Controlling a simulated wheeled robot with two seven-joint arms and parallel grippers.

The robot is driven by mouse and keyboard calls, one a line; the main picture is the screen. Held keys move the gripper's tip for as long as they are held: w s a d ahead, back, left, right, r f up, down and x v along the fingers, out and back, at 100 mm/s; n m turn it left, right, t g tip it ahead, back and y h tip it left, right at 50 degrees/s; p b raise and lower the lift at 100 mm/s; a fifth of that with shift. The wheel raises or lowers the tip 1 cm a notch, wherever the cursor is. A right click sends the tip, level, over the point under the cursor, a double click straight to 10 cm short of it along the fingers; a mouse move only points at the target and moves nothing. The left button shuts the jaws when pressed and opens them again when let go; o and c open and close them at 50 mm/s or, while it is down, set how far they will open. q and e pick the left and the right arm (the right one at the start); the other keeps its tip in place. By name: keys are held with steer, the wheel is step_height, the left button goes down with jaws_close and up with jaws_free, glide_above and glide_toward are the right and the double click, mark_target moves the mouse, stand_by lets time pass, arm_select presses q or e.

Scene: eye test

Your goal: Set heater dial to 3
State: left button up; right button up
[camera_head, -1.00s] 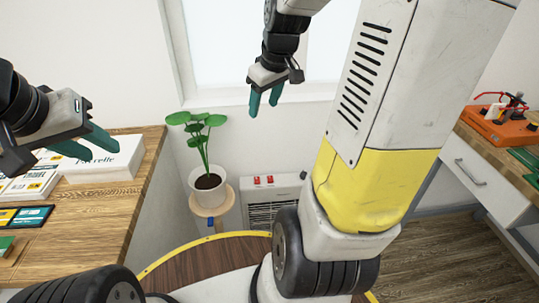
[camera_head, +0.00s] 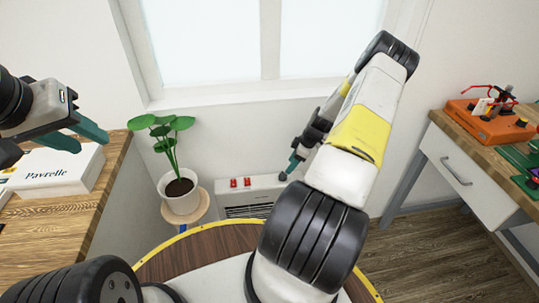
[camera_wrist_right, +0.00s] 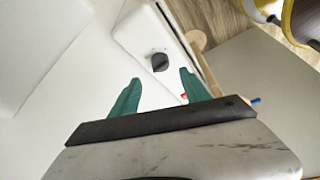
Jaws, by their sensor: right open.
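The white heater (camera_head: 262,187) stands low against the wall under the window, with a dark grille on its front. Its dark round dial (camera_head: 283,176) is at the right end of its top panel. In the right wrist view the dial (camera_wrist_right: 160,62) sits beyond and between the fingertips; its number marks are too small to read. My right gripper (camera_head: 292,164) is open and empty, pointing down just above the dial; both its teal fingers show in the wrist view (camera_wrist_right: 160,79), apart from the dial. My left gripper (camera_head: 93,143) is open and empty over the left desk.
A potted plant (camera_head: 180,188) on a small round stand is left of the heater. A white box (camera_head: 55,172) lies on the left desk. The right desk (camera_head: 456,133) holds an orange device (camera_head: 490,122).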

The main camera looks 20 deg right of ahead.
mark_target(284, 174)
steer(key=x, duration=0.7)
steer(key=shift+f, duration=0.3)
jaws_close()
